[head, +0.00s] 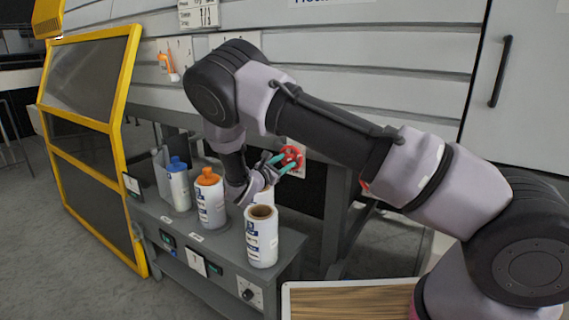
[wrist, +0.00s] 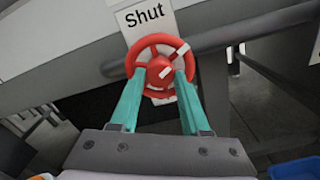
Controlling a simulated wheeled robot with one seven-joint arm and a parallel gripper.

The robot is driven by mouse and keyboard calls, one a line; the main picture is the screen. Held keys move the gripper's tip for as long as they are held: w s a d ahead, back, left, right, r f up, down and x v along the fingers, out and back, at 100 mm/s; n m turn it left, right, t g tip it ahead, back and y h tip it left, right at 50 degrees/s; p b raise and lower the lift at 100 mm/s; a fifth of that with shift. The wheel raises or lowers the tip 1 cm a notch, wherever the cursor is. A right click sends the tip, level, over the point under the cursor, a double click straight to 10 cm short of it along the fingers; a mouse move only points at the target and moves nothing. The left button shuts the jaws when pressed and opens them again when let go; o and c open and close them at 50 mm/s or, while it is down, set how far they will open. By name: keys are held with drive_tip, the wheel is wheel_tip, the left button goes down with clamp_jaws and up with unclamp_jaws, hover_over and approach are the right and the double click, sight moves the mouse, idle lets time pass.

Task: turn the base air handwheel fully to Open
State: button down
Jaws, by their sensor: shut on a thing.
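The red base air handwheel (wrist: 160,44) is mounted on the machine's frame under a white label reading "Shut" (wrist: 144,16). A white mark shows on its rim at upper right. In the head view the handwheel (head: 292,153) sits at the end of my outstretched arm, in front of a pale plate. My gripper (wrist: 160,84) has its two green fingers on the wheel's lower part, one at each side of the hub, and is shut on it. In the head view my gripper (head: 281,165) reaches the wheel from the left. The fingertips' exact contact is partly hidden.
A grey bench (head: 190,222) with several white bottles, one orange-capped (head: 210,200) and one blue-capped (head: 177,184), stands below my forearm. A yellow-framed guard (head: 90,130) is at left. A wood-topped surface (head: 350,300) lies at the front. A blue bin (wrist: 295,168) shows lower right.

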drive_tip(key=m, duration=0.5)
drive_tip(key=shift+m, duration=0.3)
drive_tip(key=m, duration=1.2)
drive_tip(key=shift+f+m, duration=0.1)
drive_tip(key=shift+m, duration=0.2)
drive_tip(key=m, duration=0.5)
drive_tip(key=shift+s, duration=0.1)
drive_tip(key=shift+m, duration=0.3)
drive_tip(key=shift+c, duration=1.9)
unclamp_jaws()
